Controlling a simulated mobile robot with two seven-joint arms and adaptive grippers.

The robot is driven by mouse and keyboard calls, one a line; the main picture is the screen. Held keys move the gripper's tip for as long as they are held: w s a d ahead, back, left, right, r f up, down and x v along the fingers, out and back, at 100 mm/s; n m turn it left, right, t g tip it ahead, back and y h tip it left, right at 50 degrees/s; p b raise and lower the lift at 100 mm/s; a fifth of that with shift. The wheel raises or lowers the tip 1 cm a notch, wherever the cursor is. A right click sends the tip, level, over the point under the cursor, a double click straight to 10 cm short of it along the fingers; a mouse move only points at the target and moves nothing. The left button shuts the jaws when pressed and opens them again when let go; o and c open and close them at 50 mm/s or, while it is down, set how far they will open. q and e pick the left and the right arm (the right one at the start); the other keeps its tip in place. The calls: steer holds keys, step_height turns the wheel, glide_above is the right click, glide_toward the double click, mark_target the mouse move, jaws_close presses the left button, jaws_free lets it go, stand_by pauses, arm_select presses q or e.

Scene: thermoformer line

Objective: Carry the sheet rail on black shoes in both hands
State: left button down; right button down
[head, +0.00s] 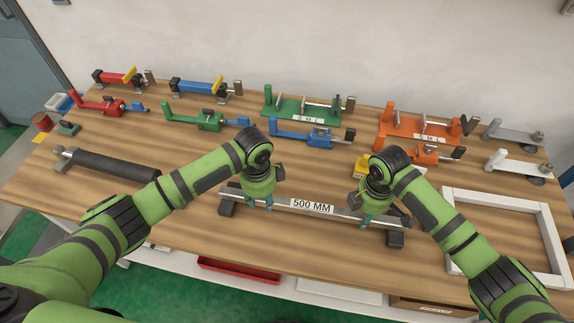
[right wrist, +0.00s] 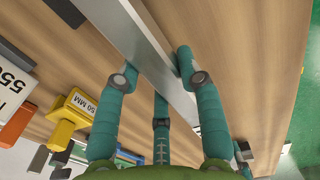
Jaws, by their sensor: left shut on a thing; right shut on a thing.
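The sheet rail (head: 312,207) is a long grey bar with a white "500 MM" label, lying left to right near the front of the table. A black shoe (head: 226,208) is under its left end and another black shoe (head: 395,239) under its right end. I cannot tell whether the shoes touch the wood. My left gripper (head: 260,206) is shut on the rail left of the label. My right gripper (head: 370,223) is shut on it right of the label. In the right wrist view the rail (right wrist: 150,60) runs between the teal fingers (right wrist: 160,85).
A white frame (head: 449,232) lies close to the rail's right end. A dark roller (head: 112,166) lies to the left. A yellow block (head: 361,166) sits just behind my right gripper. Red, blue, green and orange clamps, such as the blue one (head: 318,137), stand behind. Bare wood lies in front.

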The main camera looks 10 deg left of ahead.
arm_select(q)
steer(key=shift+f+b, duration=0.45)
steer(key=shift+f, duration=0.15)
arm_select(e)
steer(key=shift+f, duration=0.55)
arm_select(q)
steer(key=c, duration=0.8)
jaws_free()
steer(key=shift+s+r, duration=0.1)
steer(key=shift+r, duration=0.05)
arm_select(e)
steer(key=c, duration=0.8)
jaws_free()
steer(key=shift+r, duration=0.15)
steer(key=shift+s, duration=0.1)
arm_select(q)
steer(key=shift+r, duration=0.1)
arm_select(e)
steer(key=shift+r, duration=0.2)
arm_select(q)
step_height(320, 180, up, 12)
arm_select(e)
step_height(320, 180, up, 12)
steer(key=shift+f, duration=0.15)
